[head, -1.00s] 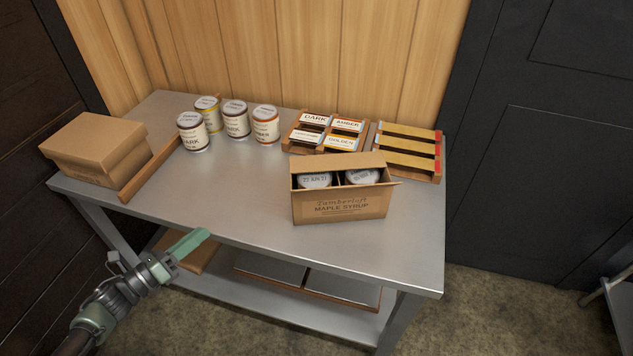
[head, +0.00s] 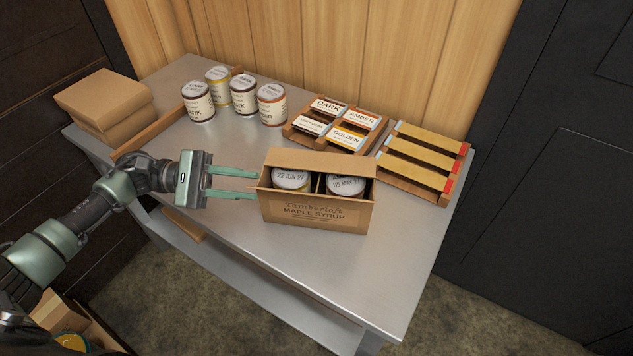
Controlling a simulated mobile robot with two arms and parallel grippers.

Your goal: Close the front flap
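The cardboard syrup carton (head: 283,212) stands upright on the metal table, its printed front facing me. Its top is open and two lidded cans, a left one (head: 290,180) and a right one (head: 345,185), show inside with a divider between them. The back flap (head: 320,162) stands up behind the cans. I cannot clearly tell the front flap from the front wall. My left gripper (head: 256,185) is open and empty, its two green fingers pointing right at the carton's left side. The fingertips are close to that side; contact is unclear. My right gripper is not in view.
Several cans (head: 243,97) stand at the back of the table (head: 225,228). A label rack (head: 325,125) and a wooden rack with strips (head: 420,160) sit behind and right of the carton. Closed boxes (head: 105,100) are at the left. The table front is clear.

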